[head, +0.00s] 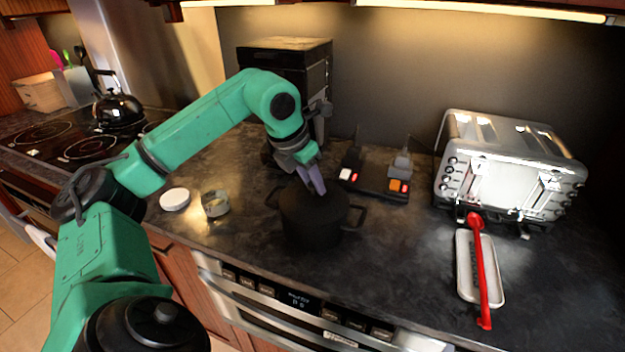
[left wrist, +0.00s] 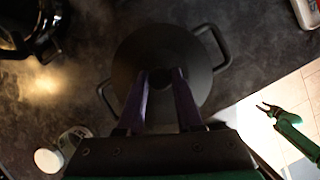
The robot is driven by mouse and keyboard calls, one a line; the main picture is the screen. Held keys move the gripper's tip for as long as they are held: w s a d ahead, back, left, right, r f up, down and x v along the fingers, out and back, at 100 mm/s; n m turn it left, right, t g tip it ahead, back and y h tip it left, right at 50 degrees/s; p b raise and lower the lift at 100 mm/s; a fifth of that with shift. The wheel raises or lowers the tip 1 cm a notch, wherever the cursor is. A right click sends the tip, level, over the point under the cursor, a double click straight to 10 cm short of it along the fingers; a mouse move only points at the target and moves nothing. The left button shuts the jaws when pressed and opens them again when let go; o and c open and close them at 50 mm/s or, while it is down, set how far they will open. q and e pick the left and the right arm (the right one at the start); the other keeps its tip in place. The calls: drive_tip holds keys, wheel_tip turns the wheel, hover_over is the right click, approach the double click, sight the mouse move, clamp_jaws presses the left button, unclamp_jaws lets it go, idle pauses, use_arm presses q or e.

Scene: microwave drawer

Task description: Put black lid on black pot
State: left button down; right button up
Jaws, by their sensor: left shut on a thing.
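The black pot (head: 308,222) stands on the dark counter, with a loop handle on each side. My left gripper (head: 317,188) reaches down over its top, shut on the black lid. In the left wrist view the fingertips (left wrist: 160,78) close at the middle of the round black lid (left wrist: 150,42), where its knob is mostly hidden. The lid covers the pot's opening from above, with the pot handles (left wrist: 222,45) showing beyond it. Dark on dark, I cannot tell whether the lid touches the rim. My right gripper (left wrist: 266,108) is small and far off in the left wrist view.
A power strip (head: 375,185) with lit switches lies behind the pot. A steel toaster (head: 510,180) stands right, with a white tray (head: 465,270) and red utensil (head: 478,260) in front. A white disc (head: 175,199) and small jar (head: 215,203) lie left. A black kettle (head: 118,110) stands far left.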

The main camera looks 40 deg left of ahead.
use_arm(q)
unclamp_jaws()
drive_tip(key=shift+r+p, duration=3.55)
drive_tip(key=shift+f, duration=0.1)
